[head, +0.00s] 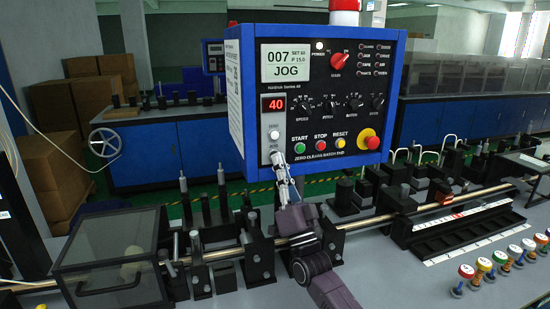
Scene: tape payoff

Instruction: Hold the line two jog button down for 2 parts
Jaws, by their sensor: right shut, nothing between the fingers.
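A blue control box with a black panel (310,130) stands in the middle of the head view. Its screen (285,62) reads 007, SET 60, P 15.0 and JOG. A red counter (273,105) below reads 40. Two pale buttons sit one above the other under the counter; the upper one (274,134) is clear. My right gripper (277,158) is shut and empty, its fingertips up at the lower button, which they largely hide. I cannot tell how far that button is pressed. No line number is readable on this box. My left gripper is out of view.
Start (299,148), stop (320,146) and reset (340,143) buttons and a red emergency knob (368,139) lie right of the gripper. A clear-lidded box (112,255), a long rod on black stands and several colored-top pieces (484,265) occupy the bench. Another control box (214,57) stands behind.

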